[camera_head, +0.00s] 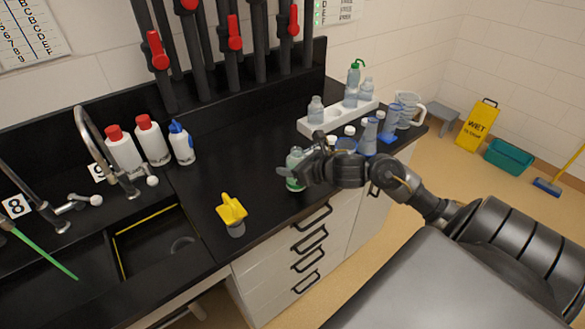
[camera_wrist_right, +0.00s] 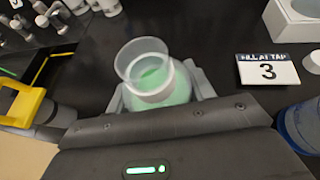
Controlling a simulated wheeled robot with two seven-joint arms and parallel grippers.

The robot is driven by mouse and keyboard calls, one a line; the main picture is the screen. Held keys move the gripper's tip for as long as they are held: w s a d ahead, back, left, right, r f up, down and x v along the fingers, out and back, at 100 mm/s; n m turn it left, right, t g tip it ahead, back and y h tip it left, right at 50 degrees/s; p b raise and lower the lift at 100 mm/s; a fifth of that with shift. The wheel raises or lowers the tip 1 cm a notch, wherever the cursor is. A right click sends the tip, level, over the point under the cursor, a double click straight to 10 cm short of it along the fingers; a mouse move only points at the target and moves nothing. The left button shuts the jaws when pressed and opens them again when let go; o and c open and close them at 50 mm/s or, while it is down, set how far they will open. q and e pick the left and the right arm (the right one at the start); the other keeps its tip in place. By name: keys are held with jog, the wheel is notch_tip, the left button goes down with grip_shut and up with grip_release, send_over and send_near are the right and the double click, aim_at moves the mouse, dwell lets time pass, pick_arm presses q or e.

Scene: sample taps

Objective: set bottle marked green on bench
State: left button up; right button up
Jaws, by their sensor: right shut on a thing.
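My right gripper (camera_head: 300,174) is shut on a clear bottle (camera_head: 293,160) with a green band or green contents, over the front part of the black bench (camera_head: 225,170). In the right wrist view the same bottle (camera_wrist_right: 155,85) is open-topped, with green inside, and sits between the two fingers of the right gripper (camera_wrist_right: 160,95). It looks upright. Its base is hidden, so I cannot tell whether it touches the bench. Another bottle with a green top (camera_head: 354,76) stands in the white rack at the back. My left gripper is not in view.
A yellow-topped item (camera_head: 232,209) stands left of the held bottle. A white rack (camera_head: 310,128), blue-tinted bottles (camera_head: 369,136) and a jug (camera_head: 408,106) crowd the right end. A "fill at tap 3" card (camera_wrist_right: 268,69) lies nearby. The sink (camera_head: 150,245) is left. Bare bench lies behind the bottle.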

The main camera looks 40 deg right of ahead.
jog(key=shift+f, duration=0.65)
jog(key=shift+f, duration=0.2)
jog(key=o, duration=0.5)
jog(key=shift+f, duration=0.1)
jog(key=o, duration=0.5)
jog(key=shift+c, duration=0.2)
